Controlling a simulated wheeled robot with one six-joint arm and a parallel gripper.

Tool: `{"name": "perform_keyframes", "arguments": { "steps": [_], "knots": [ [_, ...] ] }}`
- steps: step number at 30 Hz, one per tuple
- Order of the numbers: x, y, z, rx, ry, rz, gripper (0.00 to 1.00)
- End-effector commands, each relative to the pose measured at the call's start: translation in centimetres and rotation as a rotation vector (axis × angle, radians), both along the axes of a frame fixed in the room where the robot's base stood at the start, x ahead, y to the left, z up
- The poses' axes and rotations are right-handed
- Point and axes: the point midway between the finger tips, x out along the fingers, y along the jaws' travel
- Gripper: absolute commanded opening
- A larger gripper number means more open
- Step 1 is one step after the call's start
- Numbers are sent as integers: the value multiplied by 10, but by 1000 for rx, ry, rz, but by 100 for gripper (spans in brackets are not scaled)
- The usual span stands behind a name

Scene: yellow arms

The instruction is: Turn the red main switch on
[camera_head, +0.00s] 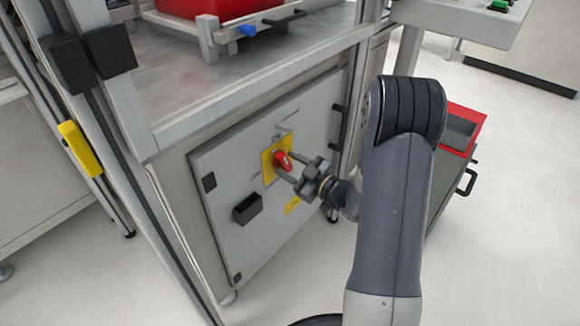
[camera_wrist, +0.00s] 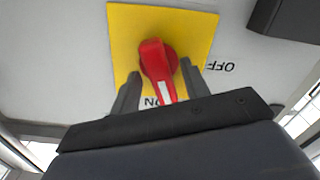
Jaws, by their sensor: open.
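The red main switch (camera_head: 282,159) is a rotary knob on a yellow plate (camera_head: 265,167) on the grey cabinet door. In the wrist view the red knob (camera_wrist: 157,62) shows a white mark pointing down the picture, close beside the upside-down, partly hidden ON lettering (camera_wrist: 151,101). The OFF lettering (camera_wrist: 219,67) is to the right of the plate. My gripper (camera_head: 292,168) is open at the knob. In the wrist view the fingers of my gripper (camera_wrist: 160,87) stand on either side of the handle; contact cannot be told.
A black door handle (camera_head: 247,208) sticks out at the lower left of the door. A worktop (camera_head: 215,85) with a red bin (camera_head: 205,5) overhangs above. A dark cabinet with a red top (camera_head: 468,122) stands to the right. The floor in front is clear.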

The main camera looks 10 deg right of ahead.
Motion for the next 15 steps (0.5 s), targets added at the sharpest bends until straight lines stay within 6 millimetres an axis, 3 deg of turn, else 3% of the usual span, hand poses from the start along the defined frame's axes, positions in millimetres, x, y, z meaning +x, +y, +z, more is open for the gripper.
{"name": "perform_keyframes", "arguments": {
  "steps": [8, 15],
  "knots": [
    [1, 1, 0, 1, 1, 0, 44],
    [1, 1, 0, 1, 1, 0, 24]
  ]
}}
